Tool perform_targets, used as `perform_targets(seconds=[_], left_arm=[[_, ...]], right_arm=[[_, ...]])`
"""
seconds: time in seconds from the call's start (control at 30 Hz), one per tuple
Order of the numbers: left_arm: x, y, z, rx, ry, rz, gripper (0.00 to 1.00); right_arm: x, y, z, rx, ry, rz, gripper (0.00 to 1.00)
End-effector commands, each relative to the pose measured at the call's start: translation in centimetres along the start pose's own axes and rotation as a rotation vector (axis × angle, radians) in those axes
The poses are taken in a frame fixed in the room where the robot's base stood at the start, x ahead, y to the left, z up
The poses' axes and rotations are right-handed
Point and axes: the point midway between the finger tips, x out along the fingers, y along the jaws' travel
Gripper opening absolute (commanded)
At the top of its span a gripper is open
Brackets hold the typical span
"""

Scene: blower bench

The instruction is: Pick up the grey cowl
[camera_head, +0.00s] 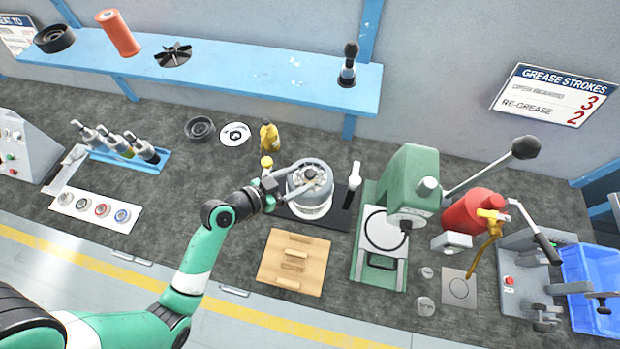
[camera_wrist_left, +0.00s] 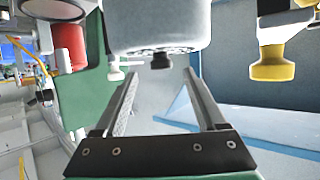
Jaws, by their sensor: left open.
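The grey cowl (camera_head: 297,178) is a round grey housing on the bench, sitting over a white ringed base on a black mat (camera_head: 341,213). In the left wrist view the cowl (camera_wrist_left: 158,24) fills the top middle, with a small dark knob at its lower edge. My left gripper (camera_head: 285,187) is at the cowl's left side, its fingers pointing toward it. In the left wrist view the gripper (camera_wrist_left: 160,78) is open, with nothing clearly held between the fingers. Whether a finger touches the cowl I cannot tell. My right gripper is not in view.
A green press (camera_head: 411,178) stands close right of the mat, beside a red cylinder (camera_head: 470,213). A yellow bottle (camera_head: 269,137) stands behind my gripper. A wooden board (camera_head: 292,262) lies in front. A blue shelf (camera_head: 230,72) runs along the back wall.

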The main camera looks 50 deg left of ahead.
Motion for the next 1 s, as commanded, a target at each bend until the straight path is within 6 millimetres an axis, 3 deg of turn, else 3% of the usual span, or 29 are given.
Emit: perform_targets(seconds=[0.17, 0.47, 0.7, 0.77, 1.0], left_arm=[[0.6, 0.0, 0.0, 0.001, 0.0, 0.0, 0.73], [5.1, -0.3, -0.1, 0.0, 0.001, 0.001, 0.73], [5.5, -0.3, -0.1, 0.0, 0.0, -0.001, 0.73], [5.4, -0.3, -0.1, 0.0, 0.0, -0.001, 0.66], [5.4, -0.3, -0.1, 0.0, 0.0, -0.001, 0.23]], right_arm=[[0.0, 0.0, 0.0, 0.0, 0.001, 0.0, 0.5], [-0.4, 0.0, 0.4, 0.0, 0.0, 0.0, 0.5], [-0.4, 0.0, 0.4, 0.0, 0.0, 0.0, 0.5], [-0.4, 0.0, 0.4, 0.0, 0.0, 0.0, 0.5], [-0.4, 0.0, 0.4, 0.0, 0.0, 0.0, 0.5]])
